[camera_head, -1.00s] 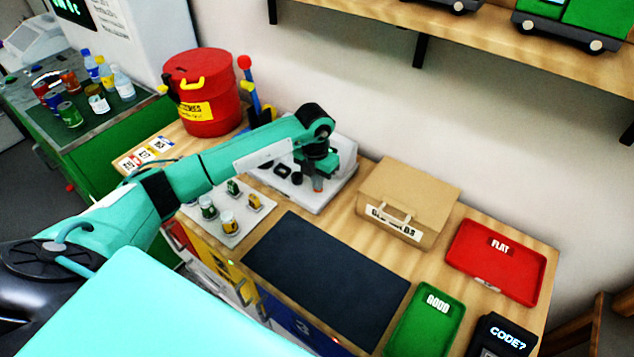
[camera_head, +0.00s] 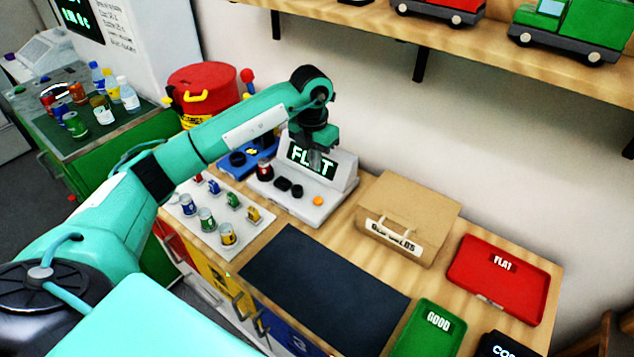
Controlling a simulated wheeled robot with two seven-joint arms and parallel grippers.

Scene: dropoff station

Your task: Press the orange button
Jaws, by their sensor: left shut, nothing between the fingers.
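The orange button (camera_head: 318,201) is a small round knob at the front right of a white tester device (camera_head: 331,204) on the wooden counter. The device's screen (camera_head: 300,154) reads "FLAT", partly covered by my gripper. My left gripper (camera_head: 320,172) points down in front of the screen, above and behind the orange button and apart from it. It looks shut and empty. My right gripper does not show.
A cardboard box (camera_head: 432,205) stands right of the device. A red tray (camera_head: 497,300) marked "FLAT" and a green tray (camera_head: 425,340) marked "GOOD" lie further right. A dark mat (camera_head: 320,285) is bare. A white board (camera_head: 250,222) holds several small batteries.

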